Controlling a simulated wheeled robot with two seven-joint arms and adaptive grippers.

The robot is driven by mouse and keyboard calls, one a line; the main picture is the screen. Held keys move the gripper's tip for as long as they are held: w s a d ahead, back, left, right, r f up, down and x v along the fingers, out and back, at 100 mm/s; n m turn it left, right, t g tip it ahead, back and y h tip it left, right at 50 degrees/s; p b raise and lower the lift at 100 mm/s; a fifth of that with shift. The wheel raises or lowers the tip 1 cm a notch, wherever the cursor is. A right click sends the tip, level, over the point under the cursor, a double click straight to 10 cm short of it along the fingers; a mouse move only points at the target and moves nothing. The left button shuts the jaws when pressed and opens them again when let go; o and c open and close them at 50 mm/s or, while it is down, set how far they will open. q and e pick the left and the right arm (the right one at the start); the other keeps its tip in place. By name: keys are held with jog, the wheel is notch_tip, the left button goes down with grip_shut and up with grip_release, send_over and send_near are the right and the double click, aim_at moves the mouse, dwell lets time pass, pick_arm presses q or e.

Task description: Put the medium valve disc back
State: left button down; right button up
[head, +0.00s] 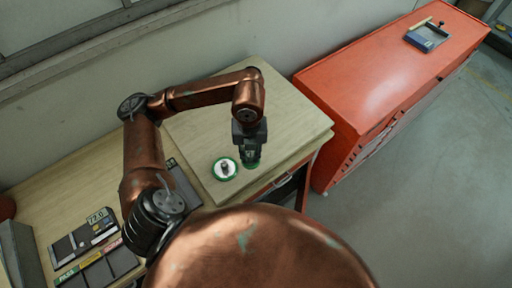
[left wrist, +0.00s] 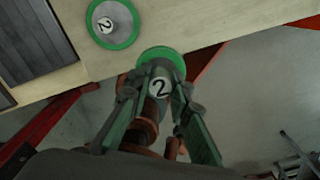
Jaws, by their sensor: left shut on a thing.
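My left gripper (head: 250,156) points down near the table's front edge. It is shut on a green-rimmed piece whose round white label reads 2; in the left wrist view this held piece (left wrist: 161,87) sits between the fingers, its green rim (left wrist: 162,57) overlapping the table edge. A second green-rimmed disc (head: 225,169), with a grey face and a knob, lies on the table just left of the gripper. It also shows in the left wrist view (left wrist: 112,23), also labelled 2. I cannot tell which is medium. My right gripper is out of view.
The pale wooden table (head: 200,134) is bare behind the discs. At its left stand a dark tray with coloured labels (head: 98,271) and a display reading 72.0 (head: 97,216). An orange cabinet (head: 385,65) stands at the right with a small blue tray (head: 426,37) on top.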

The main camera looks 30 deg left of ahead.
pick_arm(q)
jog(key=w+a+f, duration=0.1)
jog(key=w+f, duration=0.1)
jog(key=w, duration=0.1)
jog(key=w+a+f+p, duration=0.1)
jog(key=w+f, duration=0.2)
jog(key=w+a+f+p, duration=0.1)
jog(key=w+f, duration=0.1)
jog(key=shift+w+a+f, duration=0.15)
jog(key=shift+w+f, duration=0.1)
jog(key=shift+w, duration=0.15)
jog(key=f+p, duration=0.1)
jog(key=f, duration=0.2)
jog(key=shift+w+p, duration=0.2)
jog(key=shift+p, duration=0.2)
jog(key=shift+a+f, duration=0.1)
jog(key=shift+f, duration=0.2)
jog(key=shift+f, duration=0.2)
jog(key=c, duration=1.8)
grip_release()
jog(key=shift+o, duration=0.2)
